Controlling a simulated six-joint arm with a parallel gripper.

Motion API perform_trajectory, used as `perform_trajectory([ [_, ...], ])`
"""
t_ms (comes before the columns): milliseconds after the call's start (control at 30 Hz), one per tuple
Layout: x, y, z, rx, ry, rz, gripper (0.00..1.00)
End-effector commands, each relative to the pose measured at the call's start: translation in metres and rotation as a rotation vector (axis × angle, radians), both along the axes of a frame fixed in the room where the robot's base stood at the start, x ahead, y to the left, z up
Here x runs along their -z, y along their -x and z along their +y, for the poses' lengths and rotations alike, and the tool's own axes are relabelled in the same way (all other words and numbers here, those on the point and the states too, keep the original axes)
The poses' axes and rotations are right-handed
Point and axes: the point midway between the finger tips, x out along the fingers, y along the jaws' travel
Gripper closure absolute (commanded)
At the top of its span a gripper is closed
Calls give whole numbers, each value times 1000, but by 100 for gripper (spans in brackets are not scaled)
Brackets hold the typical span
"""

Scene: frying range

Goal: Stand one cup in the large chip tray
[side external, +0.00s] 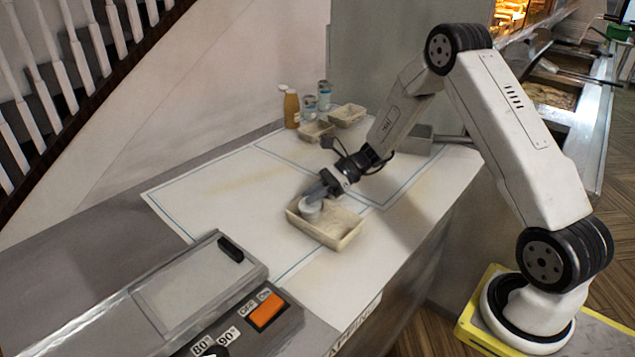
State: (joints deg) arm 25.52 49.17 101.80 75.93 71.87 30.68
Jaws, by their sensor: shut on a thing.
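The large chip tray (345,239) is a beige, shallow rectangular tray near the middle of the white counter sheet. A small pale cup (311,212) is upright at the tray's left corner, within its rim in this view. My gripper (314,198) reaches down from the right and is shut on the cup. The fingers hide part of the cup's top. I cannot tell whether the cup's base touches the tray floor.
Two smaller beige trays (316,131) lie at the back, beside an orange bottle (291,108) and blue-and-white cans (324,95). A grey box (416,140) stands behind my arm. A lidded machine with an orange switch (267,311) is at front left. The sheet left of the tray is clear.

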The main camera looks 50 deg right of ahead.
Motion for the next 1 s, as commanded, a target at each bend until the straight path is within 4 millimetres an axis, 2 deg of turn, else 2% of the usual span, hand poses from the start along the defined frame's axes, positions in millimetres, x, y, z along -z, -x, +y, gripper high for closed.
perform_trajectory([
  [100, 3, 0, 0, 0, 0, 0, 100],
  [133, 3, 0, 0, 0, 0, 0, 80],
  [200, 2, 0, 0, 0, 0, 0, 57],
  [233, 2, 0, 0, 0, 0, 0, 51],
  [700, -1, 0, 0, 0, 0, 0, 51],
  [1000, -13, 11, -28, 4, 1, -1, 51],
])
